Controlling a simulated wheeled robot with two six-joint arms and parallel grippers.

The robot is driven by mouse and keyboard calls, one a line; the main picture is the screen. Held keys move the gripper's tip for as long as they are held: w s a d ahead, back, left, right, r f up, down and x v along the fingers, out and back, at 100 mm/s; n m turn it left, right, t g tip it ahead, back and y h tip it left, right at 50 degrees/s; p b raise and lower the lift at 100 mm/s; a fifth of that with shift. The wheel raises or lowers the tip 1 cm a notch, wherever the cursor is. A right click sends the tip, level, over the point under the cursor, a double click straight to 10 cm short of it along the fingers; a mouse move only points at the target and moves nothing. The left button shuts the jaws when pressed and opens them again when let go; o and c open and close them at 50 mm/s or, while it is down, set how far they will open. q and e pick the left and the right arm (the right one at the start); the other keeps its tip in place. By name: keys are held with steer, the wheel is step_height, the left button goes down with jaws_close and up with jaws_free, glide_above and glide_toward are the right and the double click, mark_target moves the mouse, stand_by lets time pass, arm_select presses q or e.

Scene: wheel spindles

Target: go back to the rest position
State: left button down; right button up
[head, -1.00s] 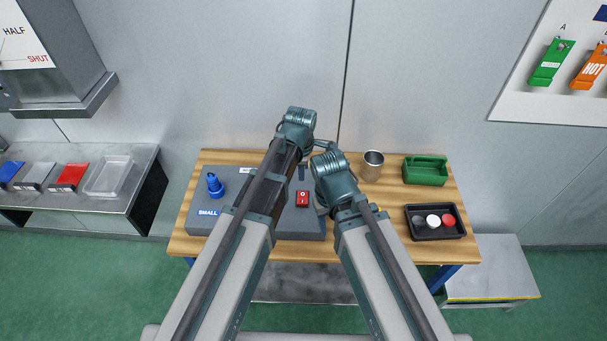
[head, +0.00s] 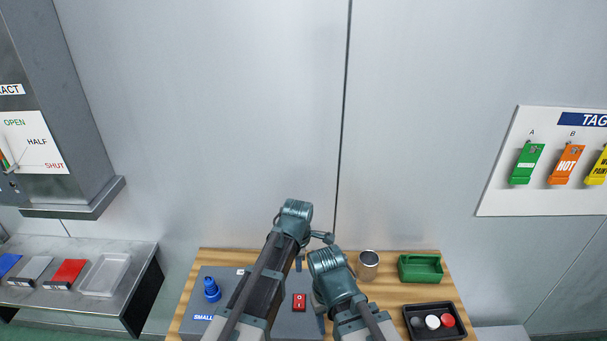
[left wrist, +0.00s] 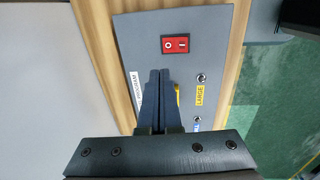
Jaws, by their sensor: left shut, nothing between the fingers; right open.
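My left gripper (head: 298,264) is above the grey panel (head: 221,275) on the wooden table, partly hidden by its own wrist. In the left wrist view its dark fingers (left wrist: 160,78) are together with nothing between them, over the panel near a red switch (left wrist: 175,45). My right gripper (head: 319,312) is lower in the head view, right of the switch (head: 299,302). Its fingers are mostly hidden behind its wrist. A blue spindle piece (head: 211,289) stands on the panel's left part, by a SMALL label. A yellow LARGE label (left wrist: 199,95) shows beside a small round metal fitting (left wrist: 201,77).
A metal cup (head: 368,265), a green tray (head: 420,268) and a black tray (head: 434,321) with round pieces are on the table's right. A side bench (head: 135,262) with bins is at left. A grey cabinet (head: 60,100) and a tag board (head: 505,190) are on the wall.

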arm_select(q)
steer(key=s+a+m, duration=1.2)
steer(key=a+m, duration=0.2)
steer(key=m, duration=0.4)
steer(key=s+d+f+m+g+y+b, duration=0.1)
steer(key=s+d+f+m+b, duration=0.2)
steer(key=s+d+f+b, duration=0.3)
steer(key=d+f+b, duration=0.4)
steer(key=f+b, duration=0.2)
steer(key=shift+d+m+g, duration=0.3)
steer(key=shift+m, duration=0.1)
